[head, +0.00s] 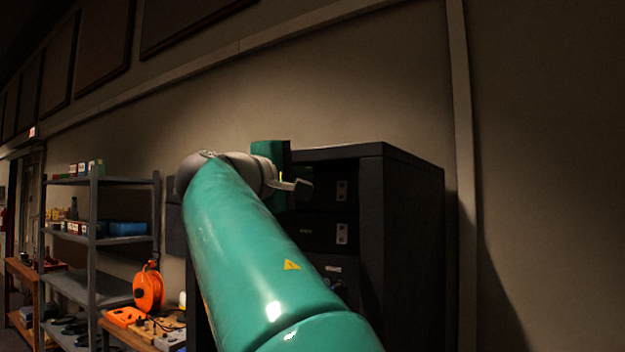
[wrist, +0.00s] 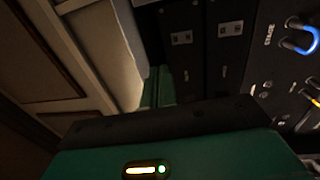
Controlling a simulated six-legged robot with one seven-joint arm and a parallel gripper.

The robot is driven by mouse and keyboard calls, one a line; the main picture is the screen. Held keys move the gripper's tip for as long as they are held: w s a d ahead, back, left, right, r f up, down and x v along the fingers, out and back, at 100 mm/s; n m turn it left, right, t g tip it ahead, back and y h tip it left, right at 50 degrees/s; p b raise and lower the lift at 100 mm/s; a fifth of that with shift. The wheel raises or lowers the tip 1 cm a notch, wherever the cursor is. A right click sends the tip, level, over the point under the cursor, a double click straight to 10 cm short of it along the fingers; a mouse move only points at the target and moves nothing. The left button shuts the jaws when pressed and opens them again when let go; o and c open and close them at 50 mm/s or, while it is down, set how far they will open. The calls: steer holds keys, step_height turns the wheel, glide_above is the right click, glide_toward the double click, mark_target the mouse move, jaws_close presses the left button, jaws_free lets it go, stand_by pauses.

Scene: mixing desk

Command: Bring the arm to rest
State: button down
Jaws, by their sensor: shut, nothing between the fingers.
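My green arm (head: 250,260) stretches up and forward through the middle of the head view. My gripper (head: 303,189) is at its far end, in front of the upper part of a black equipment rack (head: 415,220). It is shut and empty, and small in this view. Part of the arm end covers the rack's left side. In the wrist view, a green housing with a dark edge (wrist: 165,125) fills the bottom, and the fingertips cannot be made out. Dark rack fronts (wrist: 205,60) show beyond it.
In the wrist view, a panel marked STAGE (wrist: 268,90) has a blue-ringed plug (wrist: 300,42) at the right. At left stand a grey metal shelf (head: 95,240), an orange cable reel (head: 149,289) and a wooden bench (head: 130,338). A bare wall (head: 550,150) fills the right.

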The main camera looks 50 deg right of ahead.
steer(key=shift+s+a, duration=0.1)
steer(key=shift+a, duration=0.3)
steer(key=w+a+f+t+y, duration=0.15)
steer(key=a+f+y, duration=0.3)
steer(key=f, duration=0.45)
steer(key=a+f+n+t+y, duration=0.1)
steer(key=a+f+t+y, duration=0.3)
steer(key=f, duration=0.6)
steer(key=w+a+f+g+y, duration=0.1)
steer(key=a+f+y, duration=0.1)
steer(key=a+f, duration=0.5)
steer(key=s+a+f+y, duration=0.3)
steer(key=a+f, duration=0.2)
steer(key=f, duration=0.3)
steer(key=s+a+f+m+y, duration=0.1)
steer(key=s+a+f+y, duration=0.1)
steer(key=a+f, duration=0.3)
steer(key=s+a+f+m+y, duration=0.1)
steer(key=s+a+f+y, duration=0.2)
steer(key=f, duration=0.9)
steer(key=s+a+g, duration=0.1)
steer(key=a, duration=0.2)
steer(key=shift+f+y, duration=0.35)
steer(key=shift+f, duration=0.05)
